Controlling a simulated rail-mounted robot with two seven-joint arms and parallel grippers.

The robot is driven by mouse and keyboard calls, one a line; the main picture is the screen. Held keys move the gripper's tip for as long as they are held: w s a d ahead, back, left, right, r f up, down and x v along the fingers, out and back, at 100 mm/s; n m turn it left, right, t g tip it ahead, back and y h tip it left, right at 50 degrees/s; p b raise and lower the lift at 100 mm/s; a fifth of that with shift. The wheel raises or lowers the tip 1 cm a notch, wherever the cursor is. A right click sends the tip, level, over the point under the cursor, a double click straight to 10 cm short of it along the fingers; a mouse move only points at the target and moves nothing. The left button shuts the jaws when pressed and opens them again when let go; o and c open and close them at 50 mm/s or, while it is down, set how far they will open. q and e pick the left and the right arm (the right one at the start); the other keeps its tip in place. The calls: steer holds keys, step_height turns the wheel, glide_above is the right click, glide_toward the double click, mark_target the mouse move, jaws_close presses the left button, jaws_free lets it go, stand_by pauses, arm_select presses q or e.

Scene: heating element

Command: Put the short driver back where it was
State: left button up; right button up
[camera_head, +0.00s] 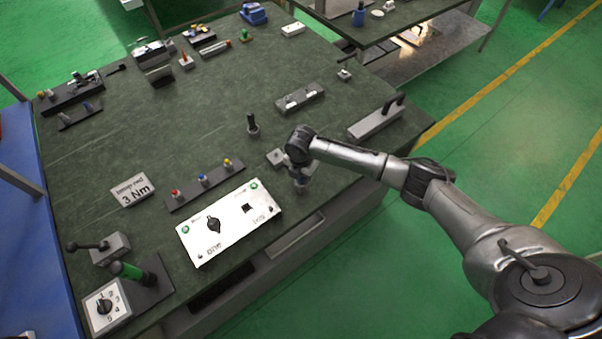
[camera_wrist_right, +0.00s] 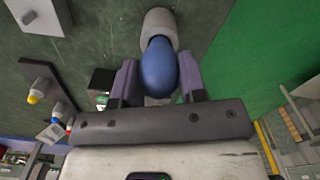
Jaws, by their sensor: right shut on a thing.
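My right gripper (camera_head: 301,178) is low over the near right part of the green table, right of the white panel. In the right wrist view its two fingers (camera_wrist_right: 157,85) are shut on a blue rounded handle (camera_wrist_right: 159,68), which I take as the short driver. A grey cylinder (camera_wrist_right: 159,28) shows beyond the handle; I cannot tell whether it is part of the driver or a holder it stands in. The driver's tip is hidden. The left gripper is not in view.
A dark rack (camera_head: 208,186) with red, blue and yellow tops stands left of the gripper, behind the white panel (camera_head: 228,222). A small grey block (camera_head: 276,157) is close to the gripper. A black upright post (camera_head: 252,124) and a grey handled block (camera_head: 376,122) stand farther back.

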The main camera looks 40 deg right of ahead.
steer(key=shift+f, duration=0.15)
steer(key=shift+f, duration=0.1)
steer(key=o, duration=0.9)
steer(key=shift+o, duration=0.2)
